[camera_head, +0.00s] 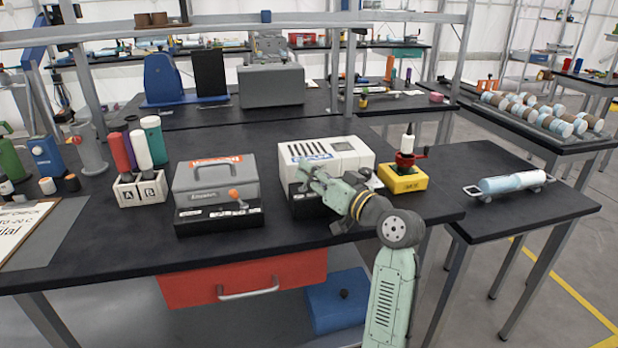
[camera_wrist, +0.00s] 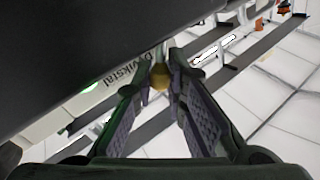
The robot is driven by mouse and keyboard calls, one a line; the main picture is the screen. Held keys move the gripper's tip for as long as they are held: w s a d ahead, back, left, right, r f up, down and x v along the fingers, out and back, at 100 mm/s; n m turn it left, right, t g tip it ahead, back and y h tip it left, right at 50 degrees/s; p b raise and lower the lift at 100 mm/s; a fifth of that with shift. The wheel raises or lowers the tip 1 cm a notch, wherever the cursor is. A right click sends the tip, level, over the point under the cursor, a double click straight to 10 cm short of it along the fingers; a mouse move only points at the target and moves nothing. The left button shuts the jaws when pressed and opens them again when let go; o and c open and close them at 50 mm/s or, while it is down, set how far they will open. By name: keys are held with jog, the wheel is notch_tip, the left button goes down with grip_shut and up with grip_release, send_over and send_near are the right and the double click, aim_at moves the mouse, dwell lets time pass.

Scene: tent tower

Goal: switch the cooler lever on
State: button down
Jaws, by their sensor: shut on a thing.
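The cooler is likely the white box (camera_head: 345,153) with dark vents and a blue label on top, standing on a dark base on the black workbench. My gripper (camera_head: 307,174) is at its front left and hides part of that front. In the wrist view a small yellow-brown lever knob (camera_wrist: 160,77) sits between my fingertips (camera_wrist: 160,85), and the gripper is shut on it. The lever's shaft is mostly hidden. A pale strip with dark lettering (camera_wrist: 122,78) lies beside the knob.
A grey box (camera_head: 215,180) with an orange-knobbed lever (camera_head: 234,195) stands to the left. A yellow block (camera_head: 404,180) with a red device stands close on the right. A red drawer (camera_head: 240,279) is below the front edge. Bare bench lies in front of the grey box.

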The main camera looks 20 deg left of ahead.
dwell(0.3)
jog(key=c, duration=1.9)
grip_release()
jog(key=shift+d, duration=0.1)
jog(key=v, duration=1.2)
jog(key=shift+f, duration=0.15)
